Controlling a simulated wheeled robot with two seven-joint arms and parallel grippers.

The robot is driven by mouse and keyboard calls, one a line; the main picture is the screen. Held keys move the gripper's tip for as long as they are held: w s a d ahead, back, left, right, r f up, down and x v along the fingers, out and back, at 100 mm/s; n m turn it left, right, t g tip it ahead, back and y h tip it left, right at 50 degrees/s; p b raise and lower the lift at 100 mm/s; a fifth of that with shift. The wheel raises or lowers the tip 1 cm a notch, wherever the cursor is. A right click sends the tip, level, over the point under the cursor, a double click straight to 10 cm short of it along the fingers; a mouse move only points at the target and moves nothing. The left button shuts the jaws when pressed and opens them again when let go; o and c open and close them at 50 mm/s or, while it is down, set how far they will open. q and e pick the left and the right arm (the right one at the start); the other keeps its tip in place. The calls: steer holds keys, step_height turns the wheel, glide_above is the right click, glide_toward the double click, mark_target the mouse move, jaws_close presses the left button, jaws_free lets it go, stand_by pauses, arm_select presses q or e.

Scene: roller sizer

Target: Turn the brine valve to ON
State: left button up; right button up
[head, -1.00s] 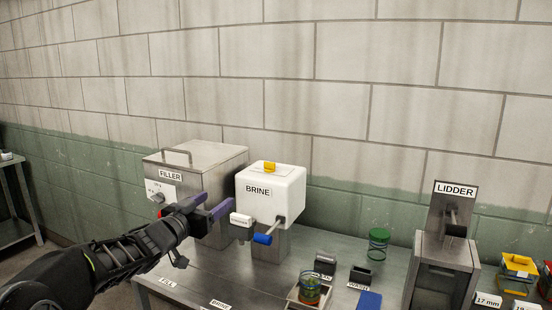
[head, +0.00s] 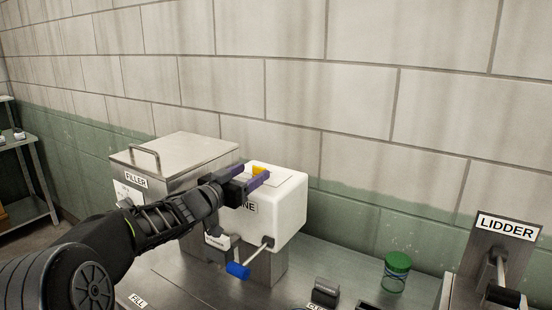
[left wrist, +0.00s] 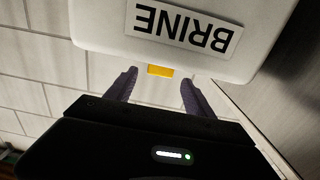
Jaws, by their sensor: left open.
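The white brine box (head: 286,212) stands on the steel bench, with its BRINE label partly hidden by my left gripper in the head view. A yellow piece (head: 258,170) sits on its top; it also shows in the left wrist view (left wrist: 160,71). A lever with a blue grip (head: 238,271) sticks out of the box's front. My left gripper (head: 256,177) is open at the top front of the box, its purple fingers pointing at the yellow piece. In the left wrist view the fingers (left wrist: 157,88) lie either side of the yellow piece; I cannot tell any contact. My right gripper is not in view.
The steel filler (head: 182,152) stands left of the brine box, close to my left arm. A green-lidded jar (head: 396,272) stands to the right on the bench, and the lidder (head: 502,250) is at the far right. The wall is close behind.

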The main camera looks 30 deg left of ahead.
arm_select(q)
steer(key=shift+s+r, duration=0.1)
steer(key=shift+s, duration=0.05)
steer(key=w+p, duration=0.2)
steer(key=w, duration=0.5)
steer(key=shift+w, duration=0.5)
steer(key=shift+c, duration=0.2)
